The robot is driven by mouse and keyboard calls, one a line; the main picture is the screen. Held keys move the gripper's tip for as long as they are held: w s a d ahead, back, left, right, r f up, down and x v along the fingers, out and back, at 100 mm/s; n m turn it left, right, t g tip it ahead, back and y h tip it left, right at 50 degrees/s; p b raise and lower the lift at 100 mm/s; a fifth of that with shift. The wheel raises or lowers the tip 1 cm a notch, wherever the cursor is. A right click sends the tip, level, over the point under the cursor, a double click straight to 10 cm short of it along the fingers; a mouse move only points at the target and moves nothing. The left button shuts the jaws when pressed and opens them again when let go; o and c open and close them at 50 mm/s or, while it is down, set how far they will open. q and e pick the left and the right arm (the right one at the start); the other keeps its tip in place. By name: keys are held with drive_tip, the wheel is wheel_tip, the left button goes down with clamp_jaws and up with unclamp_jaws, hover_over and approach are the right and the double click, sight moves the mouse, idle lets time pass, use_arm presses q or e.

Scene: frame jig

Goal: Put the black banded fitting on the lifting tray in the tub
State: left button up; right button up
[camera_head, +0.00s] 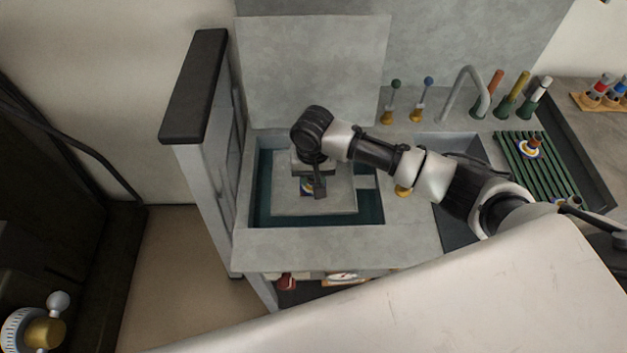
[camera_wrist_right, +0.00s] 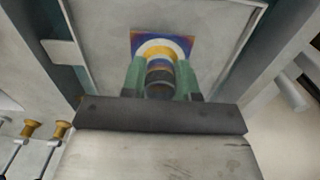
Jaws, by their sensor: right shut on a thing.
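My right gripper (camera_head: 316,188) reaches down over the grey lifting tray (camera_head: 338,203) in the teal-walled tub (camera_head: 264,182). In the right wrist view its green fingertips (camera_wrist_right: 160,82) are shut on the black banded fitting (camera_wrist_right: 159,74), a dark round piece with coloured bands. Behind the fitting is a square marker (camera_wrist_right: 178,42) with yellow, white and blue rings on the tray. I cannot tell whether the fitting touches the tray. In the head view the gripper mostly hides the fitting. My left gripper is not in view.
A sink (camera_head: 455,228) lies right of the tub, with a green slatted rack (camera_head: 555,172) beyond it. Several coloured-handled pieces and a curved tap (camera_head: 466,88) stand along the back. A dark-topped upright panel (camera_head: 197,85) borders the tub's left side.

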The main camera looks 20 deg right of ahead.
sight(314, 183)
drive_tip(key=shift+f, duration=1.35)
drive_tip(key=shift+f, duration=0.15)
drive_tip(key=o, duration=1)
wheel_tip(314, 183, up, 12)
drive_tip(key=shift+r, duration=0.2)
